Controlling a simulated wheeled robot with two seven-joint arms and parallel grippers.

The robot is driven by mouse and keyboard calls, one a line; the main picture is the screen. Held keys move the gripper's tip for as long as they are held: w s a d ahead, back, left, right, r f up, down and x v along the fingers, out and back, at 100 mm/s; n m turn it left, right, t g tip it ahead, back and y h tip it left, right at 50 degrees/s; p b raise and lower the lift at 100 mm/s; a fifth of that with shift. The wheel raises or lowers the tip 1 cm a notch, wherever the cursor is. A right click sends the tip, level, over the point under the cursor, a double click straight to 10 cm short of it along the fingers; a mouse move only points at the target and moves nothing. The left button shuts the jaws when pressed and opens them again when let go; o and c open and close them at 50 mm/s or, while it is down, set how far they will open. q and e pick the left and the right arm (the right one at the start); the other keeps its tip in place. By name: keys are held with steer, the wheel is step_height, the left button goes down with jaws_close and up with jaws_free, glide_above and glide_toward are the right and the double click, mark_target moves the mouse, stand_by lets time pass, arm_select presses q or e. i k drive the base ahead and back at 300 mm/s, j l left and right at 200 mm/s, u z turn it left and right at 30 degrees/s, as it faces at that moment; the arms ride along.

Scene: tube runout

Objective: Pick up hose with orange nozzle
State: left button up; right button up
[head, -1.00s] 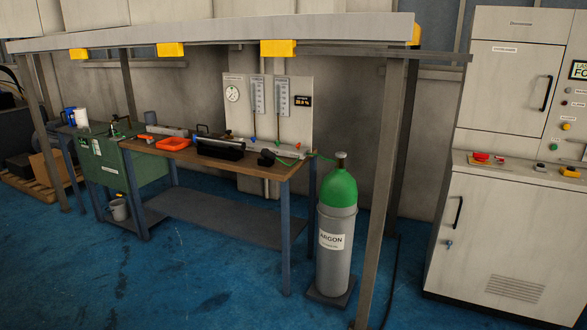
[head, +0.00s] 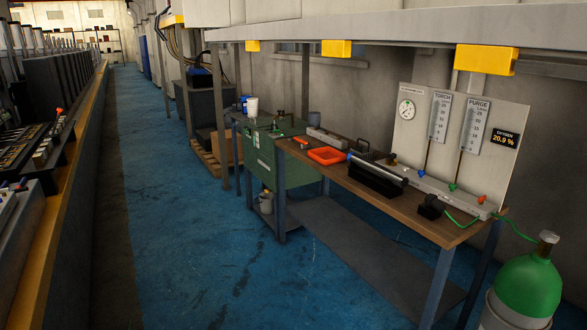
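No hose with an orange nozzle can be clearly made out. A small orange-red piece (head: 300,140) lies at the far left end of the wooden workbench (head: 340,178); it is too small to tell what it is. A thin green hose (head: 460,221) lies at the bench's right end by a grey manifold block (head: 440,193) with small coloured fittings, one of them orange-red (head: 481,199). Neither of my grippers is in view.
An orange tray (head: 327,156) and a black holder (head: 376,180) with a metal tube stand on the bench. A green-topped gas cylinder (head: 528,287) stands at the lower right. A green cabinet (head: 265,160) is beyond. Blue floor (head: 200,250) is clear at left.

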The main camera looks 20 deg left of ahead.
mark_target(23, 181)
steer(key=i+j+u, duration=0.2)
steer(key=i+u, duration=0.6)
steer(key=u, duration=0.15)
steer(key=i+u, duration=0.6)
steer(key=i, duration=0.5)
steer(key=i+u, duration=0.2)
steer(key=i, duration=0.5)
steer(key=i+l+u, duration=0.15)
steer(key=i, duration=0.5)
